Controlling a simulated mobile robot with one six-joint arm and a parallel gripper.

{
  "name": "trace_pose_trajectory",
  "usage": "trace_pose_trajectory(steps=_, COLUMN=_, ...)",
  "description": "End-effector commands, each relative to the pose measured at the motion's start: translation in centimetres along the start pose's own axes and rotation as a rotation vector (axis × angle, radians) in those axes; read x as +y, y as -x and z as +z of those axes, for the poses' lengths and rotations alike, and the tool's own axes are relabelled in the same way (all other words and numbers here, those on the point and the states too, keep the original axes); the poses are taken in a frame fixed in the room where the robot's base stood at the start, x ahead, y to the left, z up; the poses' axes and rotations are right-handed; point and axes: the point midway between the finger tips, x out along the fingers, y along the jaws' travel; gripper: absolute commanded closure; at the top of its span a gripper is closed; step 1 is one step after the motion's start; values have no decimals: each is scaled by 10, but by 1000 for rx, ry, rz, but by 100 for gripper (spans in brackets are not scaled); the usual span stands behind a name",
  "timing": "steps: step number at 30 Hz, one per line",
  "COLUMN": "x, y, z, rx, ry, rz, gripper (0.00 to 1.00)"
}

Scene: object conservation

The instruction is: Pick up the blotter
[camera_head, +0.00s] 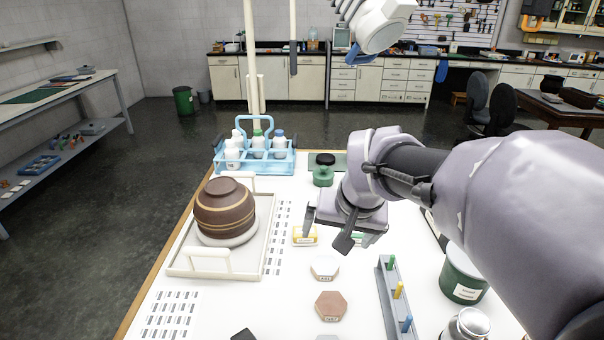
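My gripper (325,238) hangs over the white table, with its two dark fingers apart and nothing seen between them. A small yellow block with a pale label (305,236) lies at the left finger, which overlaps it in the picture; I cannot tell if they touch. A small green item (358,238) shows partly behind the right finger. I cannot tell for certain which item is the blotter. A dark flat item (243,335) is cut off at the bottom edge.
A brown banded pot (224,207) stands on a pale tray (190,262) at left. A blue bottle carrier (254,160), green jar (323,172), hexagonal tiles (330,305), grey peg rack (385,285) and green tin (462,278) surround the middle. Printed sheets lie flat.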

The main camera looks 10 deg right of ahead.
Motion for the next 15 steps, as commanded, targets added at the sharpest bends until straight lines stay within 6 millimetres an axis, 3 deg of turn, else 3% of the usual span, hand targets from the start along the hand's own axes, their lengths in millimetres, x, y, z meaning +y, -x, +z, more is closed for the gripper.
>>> trace_pose_trajectory(steps=1, x=5, y=-6, z=-28, rx=-9, ry=3, rz=22, gripper=2)
trace_pose_trajectory(steps=3, x=16, y=-28, z=-64, rx=-15, ry=15, rz=55, gripper=2)
trace_pose_trajectory(steps=7, x=46, y=-80, z=-120, rx=-27, ry=37, rz=111, gripper=2)
trace_pose_trajectory(steps=10, x=66, y=-115, z=-142, rx=-33, ry=52, rz=138, gripper=2)
trace_pose_trajectory(steps=15, x=80, y=-152, z=-148, rx=-37, ry=62, rz=152, gripper=2)
